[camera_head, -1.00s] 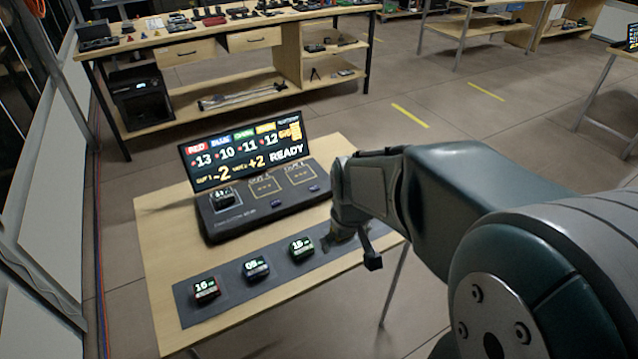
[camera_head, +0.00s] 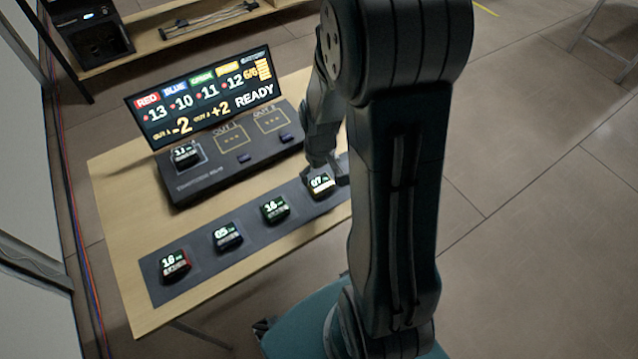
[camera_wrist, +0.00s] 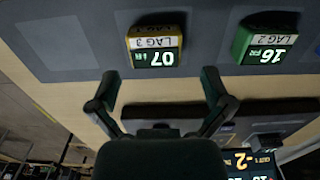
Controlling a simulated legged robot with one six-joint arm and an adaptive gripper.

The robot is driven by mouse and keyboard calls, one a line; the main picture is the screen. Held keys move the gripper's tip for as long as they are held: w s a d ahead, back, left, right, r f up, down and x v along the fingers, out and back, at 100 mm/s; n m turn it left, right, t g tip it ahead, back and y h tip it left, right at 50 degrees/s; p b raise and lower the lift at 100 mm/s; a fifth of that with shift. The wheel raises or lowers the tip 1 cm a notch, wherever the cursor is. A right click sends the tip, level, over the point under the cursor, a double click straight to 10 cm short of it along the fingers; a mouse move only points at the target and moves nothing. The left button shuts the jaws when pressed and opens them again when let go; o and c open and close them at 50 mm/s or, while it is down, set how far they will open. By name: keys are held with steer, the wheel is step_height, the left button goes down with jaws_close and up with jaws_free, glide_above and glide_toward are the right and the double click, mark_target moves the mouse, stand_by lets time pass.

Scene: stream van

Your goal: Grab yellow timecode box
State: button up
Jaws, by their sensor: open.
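The yellow timecode box (camera_wrist: 155,44) shows 07 and LAG 3 in the wrist view, upside down, near the top. In the head view the same box (camera_head: 320,186) sits at the right end of the dark mat, partly covered by my gripper. My gripper (camera_wrist: 160,92) is open and empty, its two fingers spread below the yellow box in the wrist view. It looks apart from the box there. In the head view my gripper (camera_head: 330,172) hangs close beside the box; the exact gap cannot be told.
The green box (camera_head: 275,209), blue box (camera_head: 227,237) and red box (camera_head: 174,265) stand in a row on the mat (camera_head: 205,286). Behind them is a dark console (camera_head: 205,190) with a screen (camera_head: 205,103) and another box (camera_head: 186,155) in its left slot.

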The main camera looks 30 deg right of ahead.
mark_target(320, 182)
steer(key=f, duration=0.4)
steer(key=shift+w+d+f, duration=0.3)
steer(key=shift+d+f, duration=0.05)
steer(key=shift+d, duration=0.05)
steer(key=shift+f, duration=0.45)
steer(key=shift+a, duration=0.1)
steer(key=c, duration=0.9)
